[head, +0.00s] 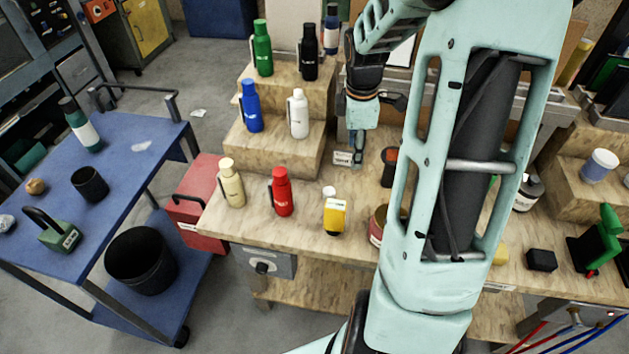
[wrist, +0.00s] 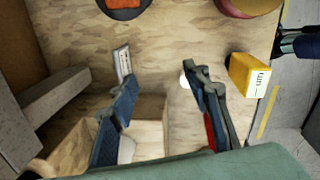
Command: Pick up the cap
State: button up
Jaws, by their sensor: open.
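A small white round piece, which looks like the cap (head: 329,191), lies on the wooden bench just behind a yellow container (head: 334,216). In the wrist view the cap (wrist: 184,82) shows beside my right-hand finger, which partly covers it. My gripper (head: 357,160) points down above the bench, farther back than the cap and a little to its right. In the wrist view my gripper (wrist: 161,80) is open, its two fingers wide apart with nothing held between them. Its height above the bench is hard to judge.
A red bottle (head: 282,192) and a cream bottle (head: 231,183) stand left of the cap. A small label card (head: 343,158) is by my gripper. A dark can with an orange top (head: 389,167) stands to the right. Stepped wooden risers (head: 262,146) hold more bottles.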

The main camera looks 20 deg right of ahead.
aim_at(329, 191)
jog(key=a+f+n+g, duration=0.1)
jog(key=a+f+n, duration=0.1)
jog(key=a+n, duration=0.3)
jog(key=shift+m+y, duration=0.3)
jog(key=shift+y, duration=0.1)
jog(key=f, duration=0.3)
jog(key=a+f, duration=0.1)
jog(key=f, duration=0.6)
jog(key=shift+s+a, duration=0.15)
jog(key=shift+a, duration=0.1)
jog(key=c, duration=0.9)
